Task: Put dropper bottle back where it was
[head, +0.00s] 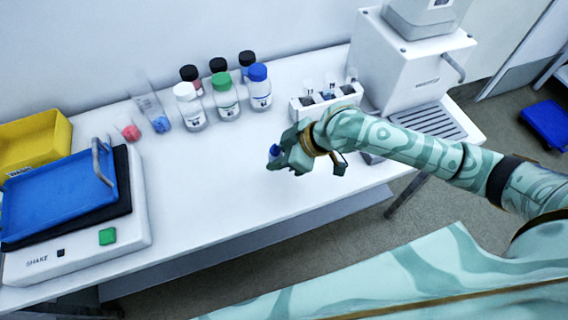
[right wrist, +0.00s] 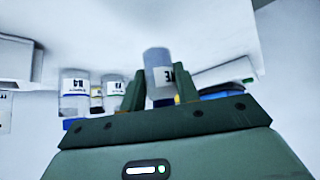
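My right gripper (head: 280,160) is over the front middle of the white bench and shut on a small bottle, taken to be the dropper bottle. In the head view only a bit of the bottle's blue top (head: 274,150) shows between the fingers. In the right wrist view the bottle (right wrist: 157,68) is greyish with a white label and stands between the two green fingers (right wrist: 160,88). A white rack (head: 312,112) with several compartments holds small dark items with pale tops, just behind and right of the gripper. My left gripper is not in view.
Several capped bottles, including a green-capped one (head: 226,100), stand behind at the back. A shaker with a blue tray (head: 60,195) is at left. A white machine (head: 405,70) with a drip grate is at right. The bench between shaker and gripper is clear.

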